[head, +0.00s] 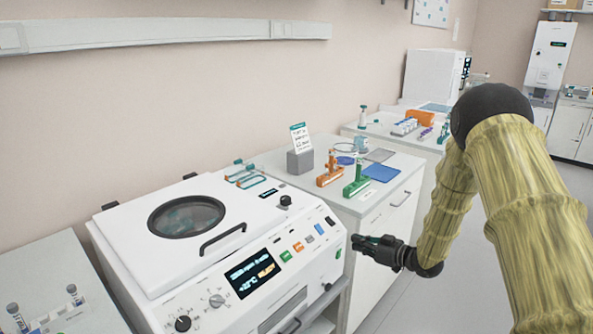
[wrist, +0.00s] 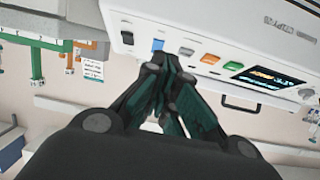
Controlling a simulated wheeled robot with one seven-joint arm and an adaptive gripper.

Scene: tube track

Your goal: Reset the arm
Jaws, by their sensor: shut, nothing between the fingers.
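My gripper (head: 360,242) is at the end of my arm, in the head view close to the right front corner of a white centrifuge-like machine (head: 150,262). In the wrist view my gripper (wrist: 162,72) has its dark fingers drawn together, with nothing between them. The fingertips appear near the machine's button panel in the wrist view, beside a blue button (wrist: 157,45); I cannot tell whether they touch it. The machine's round-windowed lid is down, and its display (head: 252,273) is lit. My arm is bent and reaches in from the right.
Behind the machine, a counter carries an orange rack (head: 329,170), a green rack (head: 356,180), a blue mat (head: 382,173) and a grey sign holder (head: 300,160). The floor right of the counters (head: 400,300) looks clear. A pale bench (head: 75,320) stands at the lower left.

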